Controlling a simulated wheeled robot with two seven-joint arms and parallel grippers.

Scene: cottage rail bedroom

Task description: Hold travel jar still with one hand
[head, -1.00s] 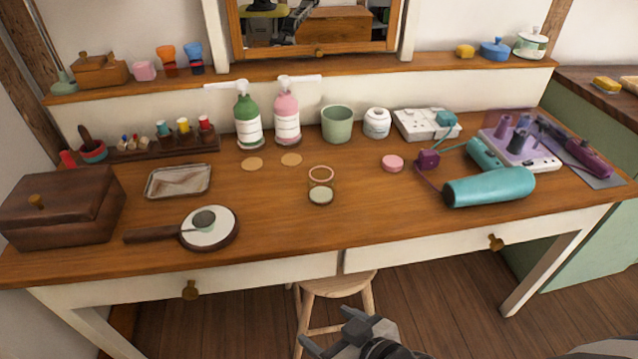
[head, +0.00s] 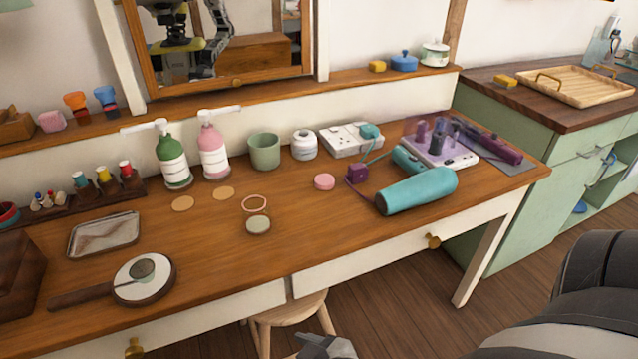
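A small clear jar with a copper-coloured rim (head: 254,203) and a pale green bottom (head: 258,226) stands mid-table; I take it to be the travel jar. A pink round lid (head: 324,181) lies to its right. A white lidded jar (head: 304,144) stands farther back, beside a green cup (head: 264,151). My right gripper (head: 326,347) shows only as a grey piece at the bottom edge, below the table front and well away from the jar; its fingertips are cut off. My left gripper is out of view.
A teal hair dryer (head: 417,190) and a purple-topped stand (head: 440,148) are on the right. Pump bottles (head: 172,158) stand behind the jar. A hand mirror (head: 144,278) lies front left. A stool (head: 290,313) is under the table.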

